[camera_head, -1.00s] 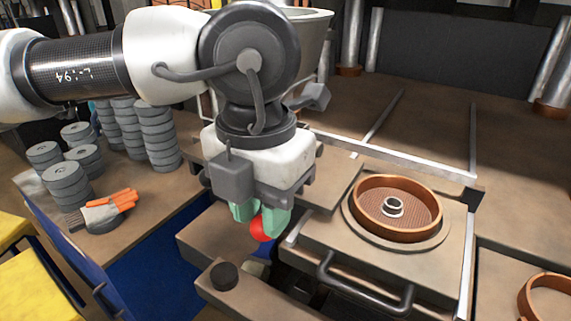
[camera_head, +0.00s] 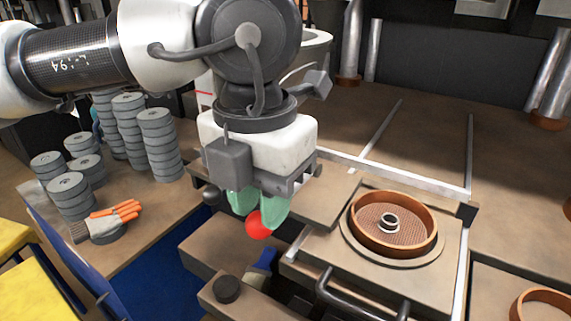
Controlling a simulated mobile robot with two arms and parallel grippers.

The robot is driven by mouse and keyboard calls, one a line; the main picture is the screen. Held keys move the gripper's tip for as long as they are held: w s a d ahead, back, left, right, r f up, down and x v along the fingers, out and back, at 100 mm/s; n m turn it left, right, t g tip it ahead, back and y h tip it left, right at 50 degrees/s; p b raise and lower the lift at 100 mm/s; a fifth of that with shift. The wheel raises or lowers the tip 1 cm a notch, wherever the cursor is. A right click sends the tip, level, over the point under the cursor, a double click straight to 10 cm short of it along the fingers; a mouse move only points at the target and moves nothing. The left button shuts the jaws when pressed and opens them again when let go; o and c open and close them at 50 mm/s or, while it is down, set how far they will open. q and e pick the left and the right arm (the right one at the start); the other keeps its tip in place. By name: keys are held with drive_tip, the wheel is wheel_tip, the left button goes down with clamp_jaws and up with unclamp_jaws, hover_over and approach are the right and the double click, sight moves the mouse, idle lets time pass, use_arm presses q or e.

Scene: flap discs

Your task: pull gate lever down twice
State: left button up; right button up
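A round red knob (camera_head: 259,226), likely the end of the gate lever, shows at the tips of my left gripper (camera_head: 259,207). Its two green fingers point down, one on each side of the knob, and look closed on it. The right finger covers part of the knob. The lever's shaft and gate are hidden or cannot be made out. My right gripper is not in view.
A copper-rimmed round tray (camera_head: 432,243) sits on the fixture to the right, with a dark bar handle (camera_head: 355,302) in front. Stacks of grey discs (camera_head: 160,145) and gloves (camera_head: 105,222) lie on the left bench. A black button (camera_head: 227,289) is in front.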

use_arm(q)
drive_tip(key=shift+r+p, duration=1.85)
drive_tip(key=shift+r, duration=1.4)
